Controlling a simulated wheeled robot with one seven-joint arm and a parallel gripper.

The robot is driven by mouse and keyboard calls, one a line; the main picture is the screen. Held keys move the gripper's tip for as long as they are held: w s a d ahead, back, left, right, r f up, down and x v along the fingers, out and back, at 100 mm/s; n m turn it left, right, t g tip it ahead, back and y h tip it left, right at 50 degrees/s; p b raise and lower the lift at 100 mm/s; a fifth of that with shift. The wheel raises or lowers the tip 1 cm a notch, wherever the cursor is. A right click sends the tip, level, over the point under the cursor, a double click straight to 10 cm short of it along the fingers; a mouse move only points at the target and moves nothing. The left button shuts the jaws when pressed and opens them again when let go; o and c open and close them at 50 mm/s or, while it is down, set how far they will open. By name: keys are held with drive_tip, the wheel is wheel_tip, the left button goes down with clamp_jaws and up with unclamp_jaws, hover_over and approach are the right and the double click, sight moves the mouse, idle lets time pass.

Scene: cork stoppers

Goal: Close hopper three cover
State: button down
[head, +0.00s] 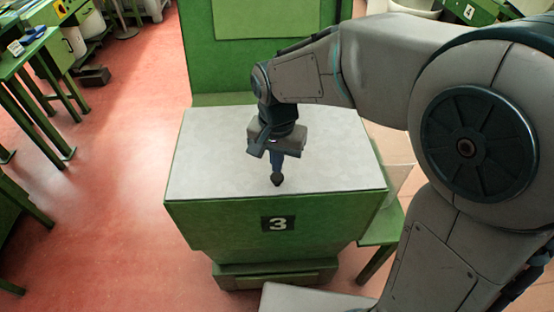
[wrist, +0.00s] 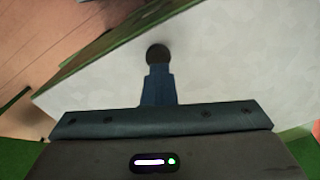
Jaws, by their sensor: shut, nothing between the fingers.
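The green hopper (head: 278,224) marked 3 stands in the middle of the head view. Its pale grey cover (head: 220,170) lies flat across the top, and no opening shows. The cover also fills much of the wrist view (wrist: 240,70). A dark round knob (head: 277,181) is near the cover's front edge; it shows in the wrist view (wrist: 157,53) just beyond my fingertips. My gripper (head: 278,171) points down over the cover, its blue fingers shut and empty. The fingertips are at the knob; I cannot tell whether they touch it.
A tall green panel (head: 250,50) rises behind the hopper. A green side stand (head: 384,236) is close on its right, below my arm. Green tables (head: 32,55) stand at the far left. The red floor (head: 120,180) left of the hopper is clear.

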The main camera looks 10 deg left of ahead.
drive_tip(key=c, duration=1.1)
unclamp_jaws()
drive_tip(key=shift+r, duration=0.1)
wheel_tip(320, 180, up, 14)
drive_tip(key=shift+f, duration=0.2)
